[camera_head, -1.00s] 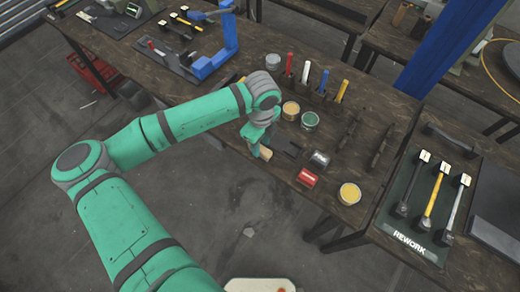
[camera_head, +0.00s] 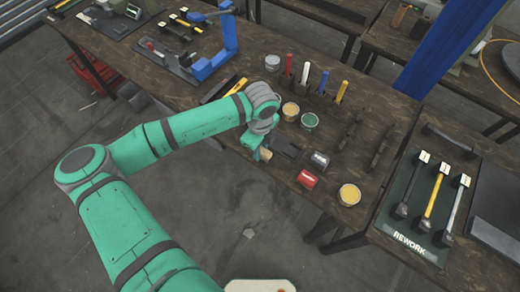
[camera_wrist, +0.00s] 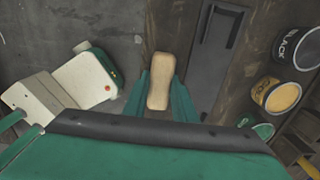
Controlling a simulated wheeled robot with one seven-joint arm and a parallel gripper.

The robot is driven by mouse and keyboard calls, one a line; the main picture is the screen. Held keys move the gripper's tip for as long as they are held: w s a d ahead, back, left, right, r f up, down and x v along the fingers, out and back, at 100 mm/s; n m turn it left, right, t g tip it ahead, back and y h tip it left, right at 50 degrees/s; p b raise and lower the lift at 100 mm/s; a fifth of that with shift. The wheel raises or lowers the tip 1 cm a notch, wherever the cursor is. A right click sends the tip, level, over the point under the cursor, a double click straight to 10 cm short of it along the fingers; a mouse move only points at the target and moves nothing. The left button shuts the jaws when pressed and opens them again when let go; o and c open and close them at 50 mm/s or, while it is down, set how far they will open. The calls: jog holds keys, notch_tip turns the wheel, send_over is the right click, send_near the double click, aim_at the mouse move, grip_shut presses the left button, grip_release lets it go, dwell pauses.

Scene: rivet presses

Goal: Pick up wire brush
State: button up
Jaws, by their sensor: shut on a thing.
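The wire brush (camera_wrist: 161,78) shows in the wrist view as a pale wooden block between the two green fingers of my gripper (camera_wrist: 161,98). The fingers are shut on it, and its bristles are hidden. In the head view the brush (camera_head: 265,154) is a small tan piece at the lower end of my gripper (camera_head: 258,148), by the front edge of the workbench (camera_head: 330,205). I cannot tell from these views how far it is above the bench top.
A dark flat fixture (camera_head: 285,146) lies just right of my gripper. A REWORK mat with hammers (camera_head: 410,238) lies at right.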

jog(key=shift+r, duration=0.55)
jog(key=s+a+r, duration=0.1)
jog(key=s+r, duration=1)
jog(key=s, duration=0.3)
jog(key=shift+a+r, duration=0.35)
jog(key=shift+r, duration=0.05)
